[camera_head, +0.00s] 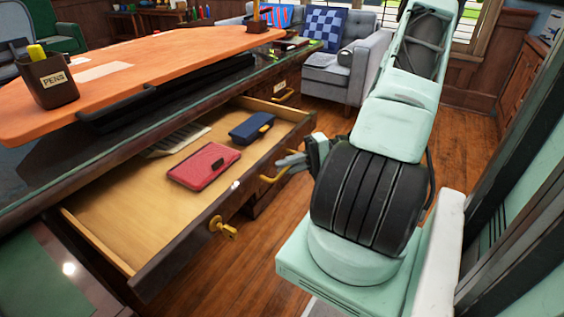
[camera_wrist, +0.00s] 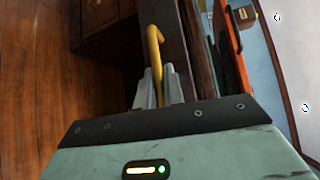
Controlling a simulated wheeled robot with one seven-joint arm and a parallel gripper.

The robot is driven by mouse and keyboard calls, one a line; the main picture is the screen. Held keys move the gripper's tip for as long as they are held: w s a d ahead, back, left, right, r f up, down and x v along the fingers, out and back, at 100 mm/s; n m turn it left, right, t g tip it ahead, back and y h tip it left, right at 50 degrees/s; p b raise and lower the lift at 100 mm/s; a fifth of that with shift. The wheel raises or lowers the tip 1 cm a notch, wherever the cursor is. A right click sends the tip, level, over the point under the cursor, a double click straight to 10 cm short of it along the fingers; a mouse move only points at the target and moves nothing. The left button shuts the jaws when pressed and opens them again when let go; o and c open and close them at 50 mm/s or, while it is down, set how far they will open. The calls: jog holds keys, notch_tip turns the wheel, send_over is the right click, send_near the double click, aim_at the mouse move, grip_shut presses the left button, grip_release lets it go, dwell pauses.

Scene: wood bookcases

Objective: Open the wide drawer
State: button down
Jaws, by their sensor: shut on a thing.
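The wide drawer (camera_head: 143,217) of the desk is pulled well out, and its pale wooden inside shows in the head view. A brass handle (camera_head: 272,177) is on the drawer front's right part. My gripper (camera_head: 290,163) is at that handle. In the wrist view my gripper (camera_wrist: 157,90) is shut on the yellow handle (camera_wrist: 155,45), one finger on each side of it.
A second brass fitting with a key (camera_head: 222,228) juts from the drawer front. An orange desktop (camera_head: 130,72) with a pen cup (camera_head: 49,80) stands above the drawer. A grey armchair (camera_head: 340,72) is behind. Wooden floor (camera_head: 215,285) is clear before the drawer.

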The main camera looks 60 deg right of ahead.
jog(key=c, duration=1.8)
grip_release()
jog(key=shift+d, duration=0.15)
jog(key=p+v, duration=0.2)
jog(key=v, duration=1.5)
jog(key=shift+s+r, duration=0.1)
jog(key=shift+s, duration=0.1)
jog(key=shift+w, duration=0.1)
